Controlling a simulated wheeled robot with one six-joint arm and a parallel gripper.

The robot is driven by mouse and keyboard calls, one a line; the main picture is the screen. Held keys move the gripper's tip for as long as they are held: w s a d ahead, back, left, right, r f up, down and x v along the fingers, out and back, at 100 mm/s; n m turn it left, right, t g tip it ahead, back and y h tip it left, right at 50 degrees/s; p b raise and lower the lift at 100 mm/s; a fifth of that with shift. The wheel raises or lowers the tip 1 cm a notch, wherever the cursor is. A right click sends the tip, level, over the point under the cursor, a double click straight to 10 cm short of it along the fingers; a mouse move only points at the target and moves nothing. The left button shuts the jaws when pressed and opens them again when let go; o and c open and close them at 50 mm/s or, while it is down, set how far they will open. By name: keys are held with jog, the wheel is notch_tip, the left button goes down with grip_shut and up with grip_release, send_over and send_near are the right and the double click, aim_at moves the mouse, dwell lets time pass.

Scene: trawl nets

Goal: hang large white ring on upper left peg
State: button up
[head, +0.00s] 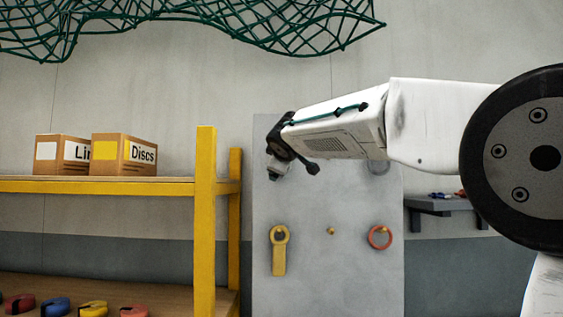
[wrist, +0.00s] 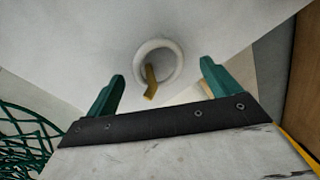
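In the wrist view a white ring (wrist: 181,63) is around a brass-coloured peg (wrist: 150,76) on the pale board. The peg pokes out through the ring, and the ring looks flat near the board. My gripper (wrist: 162,70) has its two green fingers spread wide, one on either side of the ring in the picture, with nothing between them that they touch. In the head view my gripper (head: 275,166) is in front of the upper left part of the grey board (head: 330,275). It hides the upper left peg and most or all of the ring there.
A yellow piece (head: 279,255) hangs lower left on the board and a red ring (head: 371,238) lower right. A small brass peg (head: 330,231) is between them. A pale round thing (head: 378,168) is partly behind my arm. A yellow shelf (head: 205,220) stands left; green net (head: 270,30) hangs above.

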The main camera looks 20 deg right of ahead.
jog(key=v, duration=0.8)
jog(key=s+d+f+m+g, duration=0.25)
jog(key=s+f+g, duration=0.2)
jog(key=f, duration=0.55)
jog(key=s+d+f+m+g, duration=0.25)
jog(key=s+f, duration=0.35)
jog(key=f, duration=0.4)
jog(key=s+f+m+g+y, duration=0.1)
jog(key=s+f+m+g, duration=0.1)
jog(key=s+f, duration=0.5)
jog(key=s+f+m+g+y, duration=0.1)
jog(key=s+f, duration=0.6)
jog(key=s, duration=0.7)
jog(key=s+f+m+g+y, duration=0.1)
jog(key=s+f+m+g, duration=0.2)
jog(key=s+f, duration=0.4)
jog(key=s+g, duration=0.1)
jog(key=s, duration=0.2)
jog(key=shift+s+a+f+g, duration=0.25)
jog(key=shift+a+f+g, duration=0.05)
jog(key=shift+g, duration=0.1)
